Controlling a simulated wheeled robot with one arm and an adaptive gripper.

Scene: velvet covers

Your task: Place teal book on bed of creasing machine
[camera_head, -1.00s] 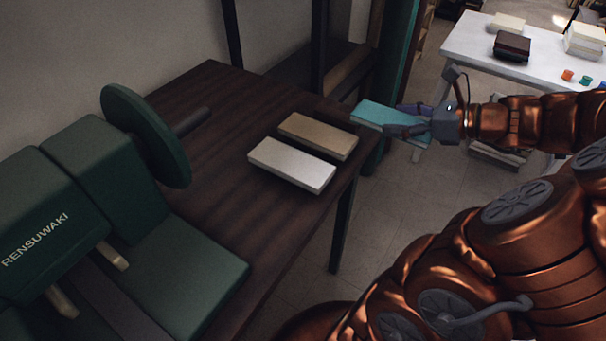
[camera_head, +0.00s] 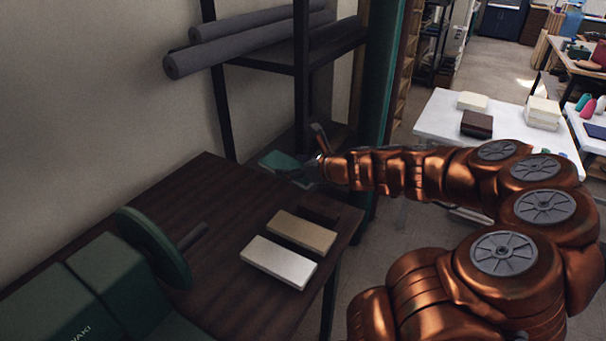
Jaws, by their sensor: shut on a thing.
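The teal book (camera_head: 278,161) is held in my gripper (camera_head: 296,171), over or just past the back right part of the dark wooden table, beside the shelf. My gripper is shut on it; the fingers are dim and partly hidden by the book and wrist. The green creasing machine (camera_head: 118,272) is at the lower left, with a round handwheel (camera_head: 152,247) on its right side. Its bed is mostly cut off by the bottom edge of the view. The book is well apart from the machine.
A white book (camera_head: 279,262), a tan book (camera_head: 301,231) and a dark brown block (camera_head: 319,212) lie on the wooden table (camera_head: 205,190). A dark shelf with grey rolls (camera_head: 240,45) stands behind. The table between handwheel and shelf is clear.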

